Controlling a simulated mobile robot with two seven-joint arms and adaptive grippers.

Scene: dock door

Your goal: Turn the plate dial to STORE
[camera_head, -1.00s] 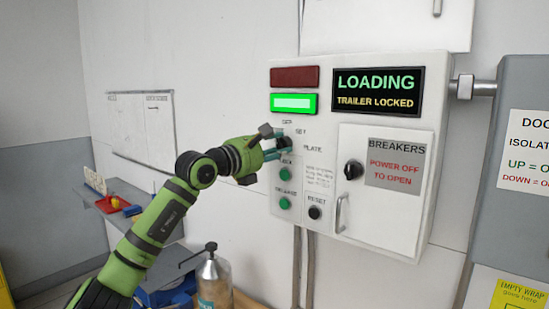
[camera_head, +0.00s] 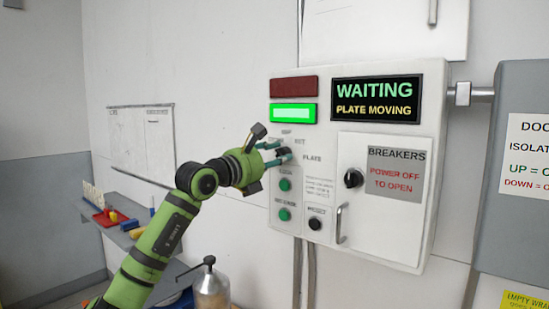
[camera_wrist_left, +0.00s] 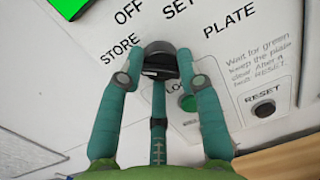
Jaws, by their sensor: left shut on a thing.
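The plate dial (camera_head: 284,152) is a dark knob at the upper left of the white control box. In the left wrist view the dial (camera_wrist_left: 160,62) has STORE printed at its left, OFF above and SET toward the upper right. My left gripper (camera_head: 277,154) reaches it from the left. Its teal fingers (camera_wrist_left: 160,85) are closed around the knob. The fingers partly cover the dial, and I cannot tell exactly which label it points to. My right gripper is not in view.
The display (camera_head: 375,98) reads WAITING, PLATE MOVING. A green lamp (camera_head: 293,113) is lit below a dark red one (camera_head: 294,87). Green buttons (camera_head: 285,184) and a black RESET button (camera_head: 315,223) sit below the dial. The breaker door (camera_head: 380,215) is at the right.

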